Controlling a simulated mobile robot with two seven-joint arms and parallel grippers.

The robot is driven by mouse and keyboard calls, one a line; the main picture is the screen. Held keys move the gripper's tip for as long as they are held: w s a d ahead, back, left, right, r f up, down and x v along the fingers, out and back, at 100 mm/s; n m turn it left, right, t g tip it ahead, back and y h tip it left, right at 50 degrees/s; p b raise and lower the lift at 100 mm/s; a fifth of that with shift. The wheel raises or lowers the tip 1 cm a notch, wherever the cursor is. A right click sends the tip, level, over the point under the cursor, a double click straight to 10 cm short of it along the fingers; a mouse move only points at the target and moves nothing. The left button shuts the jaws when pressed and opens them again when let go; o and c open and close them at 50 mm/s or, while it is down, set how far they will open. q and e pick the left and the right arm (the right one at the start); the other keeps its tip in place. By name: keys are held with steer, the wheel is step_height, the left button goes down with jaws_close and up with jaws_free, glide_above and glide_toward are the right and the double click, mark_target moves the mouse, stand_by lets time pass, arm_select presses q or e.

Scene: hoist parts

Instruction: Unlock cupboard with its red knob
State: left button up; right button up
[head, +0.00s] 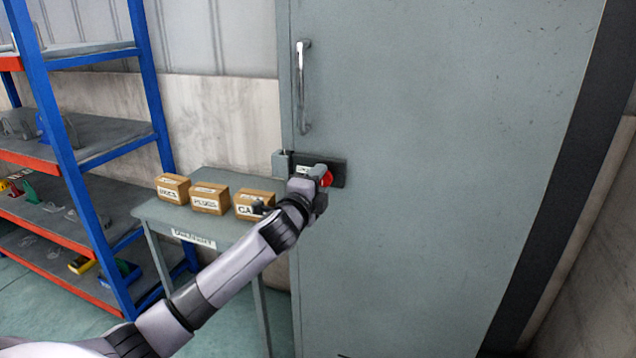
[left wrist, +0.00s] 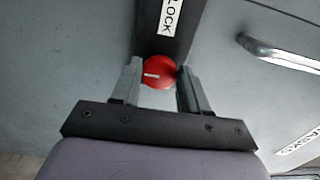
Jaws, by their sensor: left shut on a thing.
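The cupboard (head: 430,120) is a tall grey door with a dark lock plate (head: 338,172) near its left edge. The red knob (head: 327,178) sits on this plate, partly hidden by my left gripper in the head view. In the left wrist view the red knob (left wrist: 158,72) lies between the fingertips, with a white line mark across its face. A label reading "LOCK" (left wrist: 170,15) is on the plate beside it. My left gripper (head: 322,178) is shut on the knob, a finger on each side (left wrist: 160,76). My right gripper is not in view.
A grey side table (head: 160,212) with several labelled cardboard boxes (head: 209,198) stands left of the cupboard, under my left forearm. A blue and orange shelf rack (head: 60,120) is further left. A vertical metal handle (head: 301,85) is above the lock.

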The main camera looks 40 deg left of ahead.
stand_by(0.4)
arm_select(q)
steer(key=o, duration=1)
steer(key=v, duration=0.7)
steer(key=shift+b, duration=0.3)
steer(key=s+d+f+n+g+h, duration=0.1)
steer(key=s+d+f, duration=0.1)
steer(key=f, duration=0.3)
steer(key=s+d+f+n+g+h, duration=0.1)
steer(key=s+d+f, duration=0.15)
steer(key=f, duration=0.35)
steer(key=s+d+f+n+g+h, duration=0.2)
steer(key=s+d+f+n, duration=0.3)
steer(key=s+f, duration=0.5)
steer(key=s+d+f+n+g+h, duration=0.2)
steer(key=s+d+f+n+g, duration=0.1)
steer(key=s+d+f+n, duration=0.3)
steer(key=s+d+f, duration=0.2)
steer(key=s+f, duration=0.2)
steer(key=s, duration=0.1)
steer(key=shift+s+d+f, duration=0.15)
steer(key=shift+s+f, duration=0.1)
steer(key=shift+s, duration=0.15)
